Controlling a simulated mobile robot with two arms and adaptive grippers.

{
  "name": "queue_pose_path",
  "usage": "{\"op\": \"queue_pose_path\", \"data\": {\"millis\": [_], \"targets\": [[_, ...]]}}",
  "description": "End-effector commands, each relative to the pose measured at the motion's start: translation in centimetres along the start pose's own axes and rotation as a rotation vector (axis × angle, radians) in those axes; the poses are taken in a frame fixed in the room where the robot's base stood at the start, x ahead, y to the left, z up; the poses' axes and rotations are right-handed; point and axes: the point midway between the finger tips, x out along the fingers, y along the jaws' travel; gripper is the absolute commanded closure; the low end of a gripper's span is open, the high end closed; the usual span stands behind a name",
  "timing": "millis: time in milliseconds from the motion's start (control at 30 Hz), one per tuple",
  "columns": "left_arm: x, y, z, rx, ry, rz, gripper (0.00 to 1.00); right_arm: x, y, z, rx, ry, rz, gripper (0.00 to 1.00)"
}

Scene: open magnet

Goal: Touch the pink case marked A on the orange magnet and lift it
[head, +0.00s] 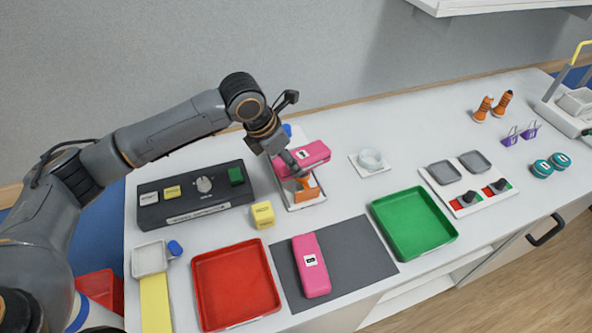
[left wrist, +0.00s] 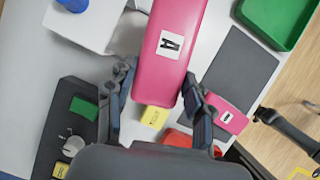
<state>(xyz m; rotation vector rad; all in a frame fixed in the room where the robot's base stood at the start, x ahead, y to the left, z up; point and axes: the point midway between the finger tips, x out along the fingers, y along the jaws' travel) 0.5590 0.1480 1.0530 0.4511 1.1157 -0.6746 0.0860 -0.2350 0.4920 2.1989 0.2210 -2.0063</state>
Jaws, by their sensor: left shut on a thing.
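The pink case marked A (head: 306,154) is at the back of the table, over the white stand with the orange magnet (head: 306,189). I cannot tell whether the case touches the magnet or is clear of it. My left gripper (head: 290,164) reaches it from above left. In the left wrist view, the fingers of my left gripper (left wrist: 160,85) lie on both sides of the pink case (left wrist: 172,70), shut on it, with the A label facing the camera. The orange magnet is hidden there. My right gripper is not in view.
A second pink case (head: 311,280) lies on a dark mat (head: 358,248), between a red tray (head: 209,320) and a green tray (head: 433,245).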

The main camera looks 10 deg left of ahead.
Motion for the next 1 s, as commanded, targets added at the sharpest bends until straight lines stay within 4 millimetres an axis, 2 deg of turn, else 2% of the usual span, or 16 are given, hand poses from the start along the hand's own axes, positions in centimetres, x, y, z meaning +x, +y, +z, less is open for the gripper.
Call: {"op": "queue_pose_path", "data": {"millis": [733,1000], "targets": [[-0.1,0.0,0.1,0.0,-0.001,0.0,0.82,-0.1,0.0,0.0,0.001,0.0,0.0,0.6],[-1.1,0.0,0.5,0.0,-0.001,0.0,0.82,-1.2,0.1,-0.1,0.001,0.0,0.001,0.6]]}}
